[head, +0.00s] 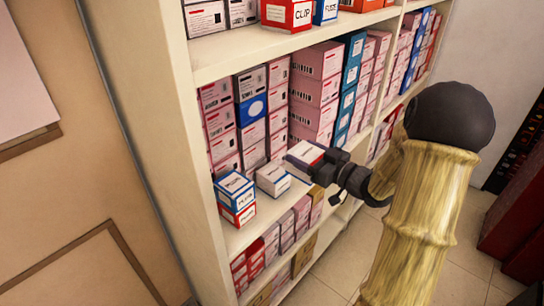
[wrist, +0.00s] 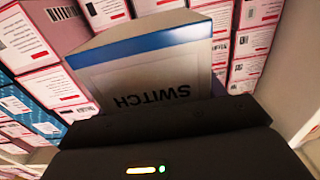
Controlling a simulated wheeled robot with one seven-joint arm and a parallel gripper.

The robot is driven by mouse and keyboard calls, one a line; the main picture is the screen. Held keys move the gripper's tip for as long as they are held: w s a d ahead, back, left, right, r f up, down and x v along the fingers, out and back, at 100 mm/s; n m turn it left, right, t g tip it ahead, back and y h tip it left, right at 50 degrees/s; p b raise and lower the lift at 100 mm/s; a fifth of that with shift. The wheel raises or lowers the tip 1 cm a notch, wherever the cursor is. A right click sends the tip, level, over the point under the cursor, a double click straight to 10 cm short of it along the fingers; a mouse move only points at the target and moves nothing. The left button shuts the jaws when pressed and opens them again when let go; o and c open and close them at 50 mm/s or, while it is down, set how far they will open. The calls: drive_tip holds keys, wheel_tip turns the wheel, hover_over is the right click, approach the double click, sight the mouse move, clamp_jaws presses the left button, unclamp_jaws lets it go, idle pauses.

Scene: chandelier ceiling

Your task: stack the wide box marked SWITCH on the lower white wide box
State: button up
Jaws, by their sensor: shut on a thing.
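My gripper (head: 309,168) is at the shelf front, shut on the wide box marked SWITCH (wrist: 155,78). In the wrist view that box is white with a blue band, and its lettering appears upside down. The lower white wide box (head: 272,180) rests on the shelf, to the left of and lower in the picture than the held box. I cannot tell whether the two boxes touch.
A blue-and-white box (head: 234,186) sits on a red-and-white box (head: 239,211) at the left of the shelf (head: 246,233). Stacked pink boxes (head: 314,90) fill the back. An upper shelf board (head: 245,60) and a left side panel (head: 165,120) bound the space.

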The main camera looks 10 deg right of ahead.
drive_tip(key=x, duration=1.1)
drive_tip(key=shift+w, duration=0.1)
drive_tip(key=shift+w+a+f, duration=0.1)
drive_tip(key=shift+f, duration=0.5)
drive_tip(key=shift+w+a+f, duration=0.1)
drive_tip(key=shift+w+f, duration=0.05)
drive_tip(key=shift+f, duration=0.45)
drive_tip(key=shift+d+f, duration=0.1)
drive_tip(key=shift+f, duration=0.25)
drive_tip(key=shift+f, duration=0.1)
wheel_tip(320, 180, down, 3)
drive_tip(key=shift+f, duration=0.2)
drive_tip(key=shift+w+f, duration=0.1)
drive_tip(key=shift+f, duration=0.05)
